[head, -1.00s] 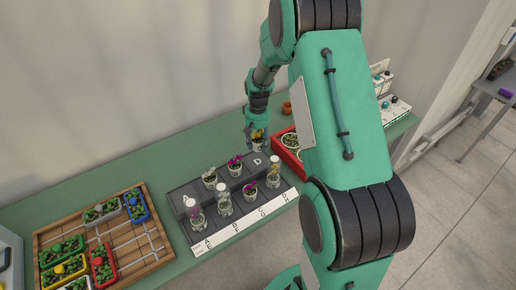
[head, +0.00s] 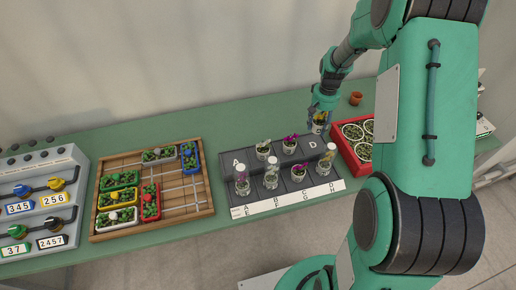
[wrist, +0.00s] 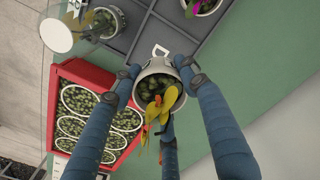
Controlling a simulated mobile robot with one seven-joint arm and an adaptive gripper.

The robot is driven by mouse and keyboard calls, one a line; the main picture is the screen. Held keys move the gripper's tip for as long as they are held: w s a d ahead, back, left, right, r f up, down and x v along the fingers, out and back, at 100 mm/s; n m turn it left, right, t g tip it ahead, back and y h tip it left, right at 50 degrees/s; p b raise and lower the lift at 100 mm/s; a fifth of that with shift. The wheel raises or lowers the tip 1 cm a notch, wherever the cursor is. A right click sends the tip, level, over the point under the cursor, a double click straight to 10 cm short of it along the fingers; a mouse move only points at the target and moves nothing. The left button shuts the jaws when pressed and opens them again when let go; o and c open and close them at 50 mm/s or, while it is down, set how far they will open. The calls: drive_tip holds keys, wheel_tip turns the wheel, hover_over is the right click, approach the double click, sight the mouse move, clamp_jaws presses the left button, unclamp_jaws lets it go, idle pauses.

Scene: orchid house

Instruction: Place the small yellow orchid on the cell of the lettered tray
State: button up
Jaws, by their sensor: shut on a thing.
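My gripper (head: 320,112) is shut on the pot of the small yellow orchid (head: 319,121). In the wrist view my gripper (wrist: 160,72) has its fingers around the white pot, with the yellow flowers (wrist: 153,109) leaning toward the camera. The dark lettered tray (head: 225,173) lies on the bench. I cannot tell the pot's height exactly.
A white-flowered pot (head: 263,152) and a magenta one (head: 289,147) stand between A and D. Glass-covered plants, one a jar (head: 328,155) by D, fill the front row. A red crate (head: 345,150) adjoins on the right. A wooden sliding-block board (head: 180,207) lies left.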

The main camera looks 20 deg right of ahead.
drive_tip(key=w+a, duration=0.3)
drive_tip(key=a, duration=1.6)
drive_tip(key=m, duration=0.1)
hover_over(236, 162)
drive_tip(key=shift+r, duration=0.2)
drive_tip(key=shift+s, duration=0.1)
drive_tip(key=shift+f+b, duration=0.35)
drive_tip(key=shift+f, duration=2.8)
drive_tip(key=shift+f+b, duration=0.3)
drive_tip(key=shift+f, duration=1.6)
drive_tip(key=shift+f, duration=0.15)
